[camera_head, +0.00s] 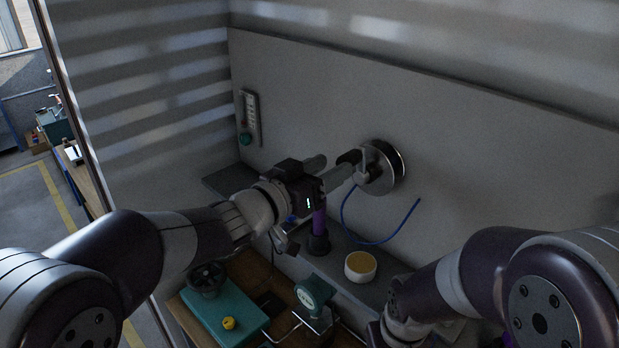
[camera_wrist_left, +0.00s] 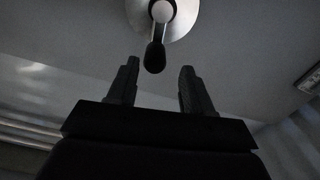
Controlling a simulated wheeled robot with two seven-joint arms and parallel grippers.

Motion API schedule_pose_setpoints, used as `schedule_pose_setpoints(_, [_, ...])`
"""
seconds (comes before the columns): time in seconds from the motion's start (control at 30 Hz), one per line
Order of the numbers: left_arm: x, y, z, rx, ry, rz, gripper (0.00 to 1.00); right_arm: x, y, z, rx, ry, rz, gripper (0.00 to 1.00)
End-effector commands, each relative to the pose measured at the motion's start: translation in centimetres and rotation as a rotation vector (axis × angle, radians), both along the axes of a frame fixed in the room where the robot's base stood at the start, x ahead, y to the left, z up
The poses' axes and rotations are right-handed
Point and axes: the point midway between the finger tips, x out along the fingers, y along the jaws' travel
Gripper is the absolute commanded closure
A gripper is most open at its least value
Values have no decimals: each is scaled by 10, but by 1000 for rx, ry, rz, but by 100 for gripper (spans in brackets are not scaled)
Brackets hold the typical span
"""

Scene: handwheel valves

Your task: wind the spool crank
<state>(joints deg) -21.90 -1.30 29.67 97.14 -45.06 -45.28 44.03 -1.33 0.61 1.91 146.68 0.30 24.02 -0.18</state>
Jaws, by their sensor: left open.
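The spool (camera_head: 384,168) is a round metal disc with a dark rim, mounted on the grey wall panel. Its crank has a black handle (camera_head: 349,157) sticking out toward me. A blue cord (camera_head: 378,242) hangs in a loop below the spool. My left gripper (camera_head: 337,168) is open, with its fingers pointing at the crank handle. In the left wrist view, the black handle (camera_wrist_left: 155,57) shows between the lines of the two open fingertips (camera_wrist_left: 159,68), near their ends. I cannot tell whether they touch it. My right arm shows at lower right, but its gripper is out of view.
A ledge below the panel carries a round cream-topped tub (camera_head: 360,266) and a purple post (camera_head: 319,232). Lower down are a teal box (camera_head: 222,312) with a yellow knob and a green round-headed item (camera_head: 314,293).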

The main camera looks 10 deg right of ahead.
Motion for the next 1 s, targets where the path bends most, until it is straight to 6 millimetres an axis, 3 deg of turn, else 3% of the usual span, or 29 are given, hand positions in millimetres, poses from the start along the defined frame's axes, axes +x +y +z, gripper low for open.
schedule_pose_setpoints(0.17, [13, -17, 1, 0, 0, -1, 49, 0, 0, 3, 0, 0, 0, 57])
schedule_pose_setpoints(0.23, [9, -21, 1, 0, -1, -1, 49, 0, 0, 2, 0, 0, 0, 57])
schedule_pose_setpoints(0.87, [20, -14, -2, 1, -1, 1, 49, 0, 0, 2, 0, 0, 0, 57])
schedule_pose_setpoints(0.9, [20, -15, -2, 1, -1, 1, 52, 0, 0, 2, 0, 0, 0, 57])
schedule_pose_setpoints(1.0, [20, -14, -2, 1, -1, 1, 85, 0, 0, 2, 0, 0, 0, 57])
